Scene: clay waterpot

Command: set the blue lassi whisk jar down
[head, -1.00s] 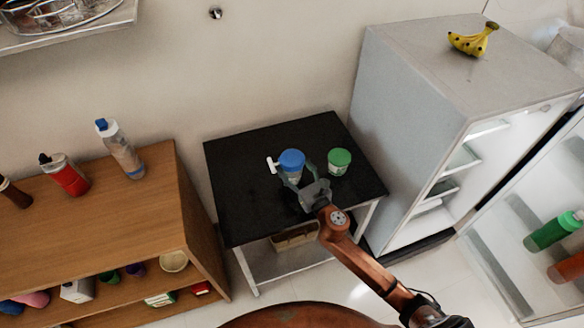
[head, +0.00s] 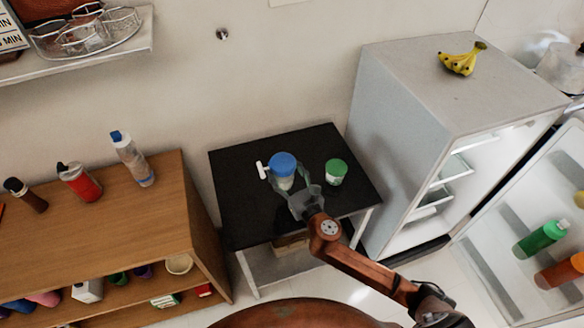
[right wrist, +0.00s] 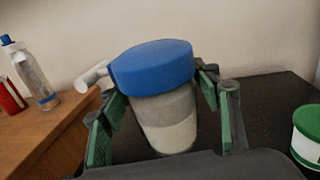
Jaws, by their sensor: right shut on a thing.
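The blue lassi whisk jar (head: 283,166) has a blue lid, a clear body with pale contents and a white handle at its left. It is over the black table (head: 238,205), left of the green-lidded tub. My right gripper (head: 289,184) is shut on it, with one finger on each side of the body. The jar also shows in the right wrist view (right wrist: 160,85), slightly tilted in the picture. I cannot tell whether its base touches the table. My left gripper is out of view.
The green-lidded tub (head: 336,172) stands on the table just right of the jar. A wooden shelf (head: 110,217) with bottles is at the left. A fridge (head: 420,130) with bananas (head: 462,60) on top is at the right. The table's left part is bare.

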